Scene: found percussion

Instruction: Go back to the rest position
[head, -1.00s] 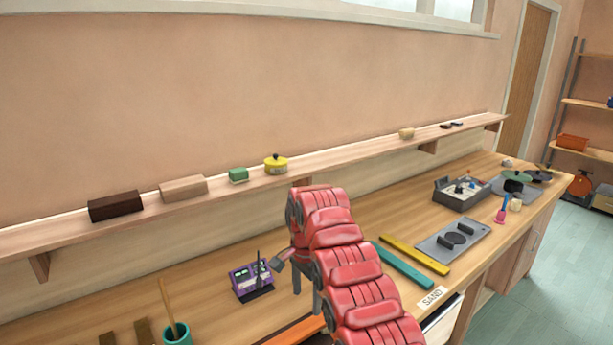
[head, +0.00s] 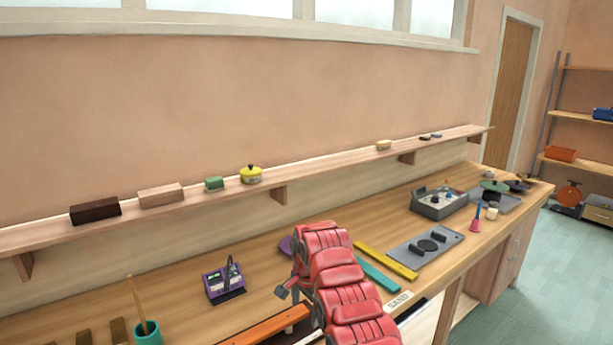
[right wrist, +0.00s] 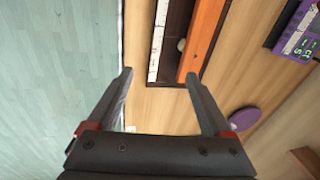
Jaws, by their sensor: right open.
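My right arm comes up from the bottom of the head view, and its gripper (head: 287,290) hangs over the front part of the workbench (head: 265,262). In the right wrist view the same gripper (right wrist: 159,76) has its two fingers wide apart with nothing between them. The fingers point at the bench's front edge, near an orange bar (right wrist: 204,38). The orange bar (head: 268,328) also shows just below the gripper in the head view. My left gripper is out of view.
A purple device (head: 224,284) stands left of the gripper, and a teal cup (head: 148,334) further left. A yellow bar (head: 386,261), a grey plate (head: 425,247) and a grey box (head: 440,202) lie to the right. A purple disc (right wrist: 244,118) lies near one finger.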

